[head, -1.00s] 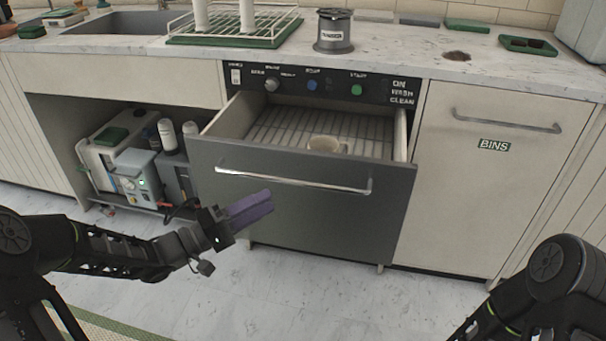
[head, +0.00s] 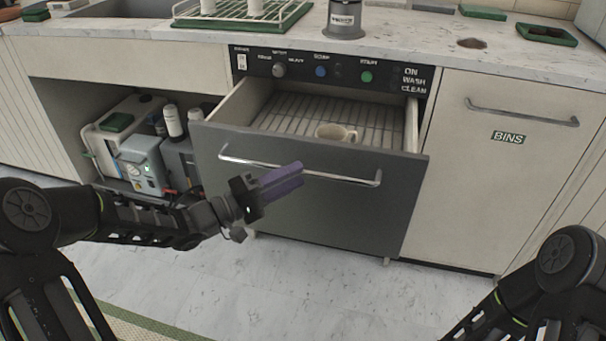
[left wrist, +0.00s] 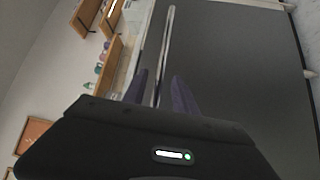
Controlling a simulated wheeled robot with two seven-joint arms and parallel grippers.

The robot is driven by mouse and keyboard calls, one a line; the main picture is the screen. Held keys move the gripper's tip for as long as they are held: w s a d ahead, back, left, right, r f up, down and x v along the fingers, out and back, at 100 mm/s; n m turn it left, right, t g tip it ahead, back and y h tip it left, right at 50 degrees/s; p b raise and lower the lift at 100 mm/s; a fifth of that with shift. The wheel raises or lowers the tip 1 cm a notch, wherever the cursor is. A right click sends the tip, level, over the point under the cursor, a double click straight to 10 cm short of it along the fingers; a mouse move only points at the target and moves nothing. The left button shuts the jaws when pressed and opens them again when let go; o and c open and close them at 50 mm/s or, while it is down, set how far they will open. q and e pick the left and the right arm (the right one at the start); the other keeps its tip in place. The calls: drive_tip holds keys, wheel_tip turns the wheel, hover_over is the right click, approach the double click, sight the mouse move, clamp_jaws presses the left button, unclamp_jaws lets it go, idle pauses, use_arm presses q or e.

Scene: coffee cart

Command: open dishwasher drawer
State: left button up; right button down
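The dishwasher drawer (head: 330,205) is pulled out from under the counter, its grey front standing well clear of the cabinet. A metal bar handle (head: 345,179) runs across the front. In the left wrist view the handle (left wrist: 167,45) runs lengthwise between the fingers' lines, beside the dark drawer front (left wrist: 235,70). My left gripper (head: 299,169) has purple fingers overlapping the handle in the head view. The left wrist view shows the fingers (left wrist: 160,85) spread apart; I cannot tell whether they touch the bar. My right arm shows at lower right, its gripper out of view.
A cream cup (head: 335,133) sits on the rack inside the drawer. The control panel (head: 325,70) is above. A bins cabinet (head: 515,180) stands at right, an open bay with machines (head: 140,150) at left. The floor in front is clear.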

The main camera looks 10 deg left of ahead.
sight(321, 142)
use_arm(q)
drive_tip(key=shift+x, duration=1.5)
drive_tip(key=shift+c, duration=0.4)
clamp_jaws()
